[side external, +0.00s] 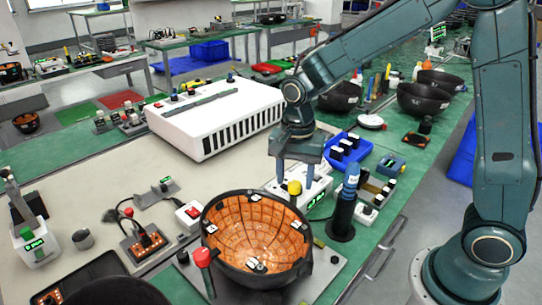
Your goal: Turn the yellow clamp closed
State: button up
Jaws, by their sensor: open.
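My gripper (295,181) is open and points down over the knob. Its two fingers appear to stand on either side of the knob, and I cannot tell whether they touch it. The lower part of the clamp is hidden behind the bowl rim. A red-topped knob (203,257) stands at the bowl's front left.
A dark cylinder with a blue top (350,185) stands close right of my gripper. A white box with a display (318,197) lies behind the bowl. A blue tray (349,150) and a large white unit (215,118) are farther back. The beige mat has free room at left.

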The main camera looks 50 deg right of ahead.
jog(key=shift+f, duration=0.5)
jog(key=c, duration=1)
